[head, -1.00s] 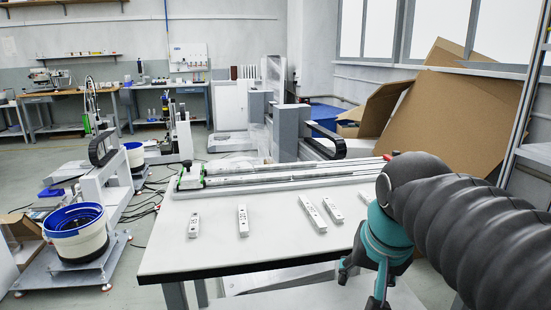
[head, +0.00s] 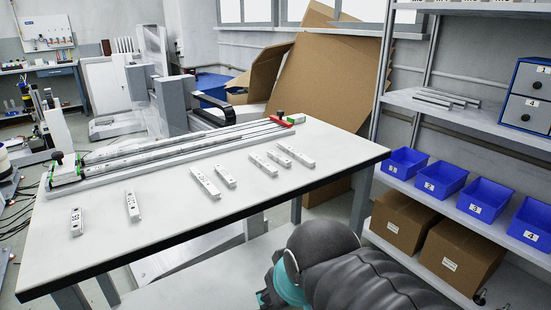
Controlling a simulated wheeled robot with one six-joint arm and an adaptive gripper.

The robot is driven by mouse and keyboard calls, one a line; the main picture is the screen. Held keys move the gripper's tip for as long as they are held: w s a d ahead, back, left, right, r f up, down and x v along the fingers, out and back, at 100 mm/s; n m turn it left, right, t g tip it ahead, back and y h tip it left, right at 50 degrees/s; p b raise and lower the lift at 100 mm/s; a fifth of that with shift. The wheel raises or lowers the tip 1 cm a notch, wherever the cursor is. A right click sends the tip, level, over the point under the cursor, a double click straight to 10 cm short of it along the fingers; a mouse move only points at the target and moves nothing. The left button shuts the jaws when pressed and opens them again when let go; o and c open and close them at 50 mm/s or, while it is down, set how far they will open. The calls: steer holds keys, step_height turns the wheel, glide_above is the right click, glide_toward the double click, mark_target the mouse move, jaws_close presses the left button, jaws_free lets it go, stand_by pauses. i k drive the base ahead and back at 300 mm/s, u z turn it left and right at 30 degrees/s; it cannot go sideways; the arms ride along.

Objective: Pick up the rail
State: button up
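Several thin grey metal rails (head: 447,98) lie side by side on the upper shelf (head: 400,98) at the right. Several short white blocks with dark holes, such as the one at the front left (head: 76,222) and the one in the middle (head: 205,182), lie spread on the white table (head: 170,235). A long rail fixture (head: 180,150) with a green-and-black end and a red end lies along the table's far side. My gripper (head: 268,298) is at the bottom, low in front of the table and apart from all of these. My wrist and the frame edge hide most of its fingers.
Blue numbered bins (head: 442,178) stand on the lower shelf, with cardboard boxes (head: 458,252) below. A large cardboard sheet (head: 325,75) leans behind the table. The table's front strip is clear.

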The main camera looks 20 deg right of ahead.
mark_target(279, 158)
steer(key=k, duration=0.65)
steer(key=z, duration=0.6)
steer(key=i, duration=1)
steer(key=u, duration=0.4)
